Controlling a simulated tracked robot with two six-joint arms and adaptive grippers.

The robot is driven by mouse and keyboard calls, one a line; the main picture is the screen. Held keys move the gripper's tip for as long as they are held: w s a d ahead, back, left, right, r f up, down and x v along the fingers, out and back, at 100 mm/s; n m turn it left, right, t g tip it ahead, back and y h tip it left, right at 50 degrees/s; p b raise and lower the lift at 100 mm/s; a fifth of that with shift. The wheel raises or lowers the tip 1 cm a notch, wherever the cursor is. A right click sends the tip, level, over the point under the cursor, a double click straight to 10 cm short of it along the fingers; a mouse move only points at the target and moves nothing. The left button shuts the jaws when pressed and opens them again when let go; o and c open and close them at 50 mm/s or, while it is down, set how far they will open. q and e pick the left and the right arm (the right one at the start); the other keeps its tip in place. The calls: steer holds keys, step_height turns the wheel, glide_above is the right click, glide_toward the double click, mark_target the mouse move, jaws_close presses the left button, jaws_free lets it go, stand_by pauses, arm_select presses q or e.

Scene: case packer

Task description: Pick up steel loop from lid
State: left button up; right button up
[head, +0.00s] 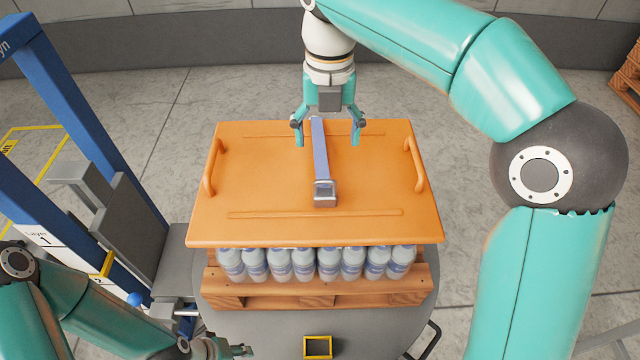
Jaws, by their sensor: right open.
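The orange lid (260,185) lies flat over several bottles, with an orange handle at its left and right sides. A steel loop (325,188) with a grey, squared end sits on the middle of the lid, at the near end of a blue-grey bar (320,148). My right gripper (328,140) is open above the far part of the lid, its fingers on either side of the bar. I cannot tell whether they touch it. My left gripper (240,350) is low at the bottom left, partly cut off and away from the lid.
The bottles (303,263) stand on a wooden pallet (320,292) on a round grey table (270,325). A small yellow-rimmed square (318,347) is at the near edge. A blue frame (85,110) stands at left. The floor behind the lid is clear.

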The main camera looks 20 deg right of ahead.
glide_above(325, 192)
step_height(325, 192, down, 11)
steer(key=shift+s+b, duration=0.1)
steer(key=shift+b, duration=0.25)
steer(key=shift+f+p, duration=0.5)
steer(key=shift+f, duration=2.3)
steer(key=c, duration=1.3)
steer(key=shift+c, duration=0.2)
steer(key=shift+r, duration=0.2)
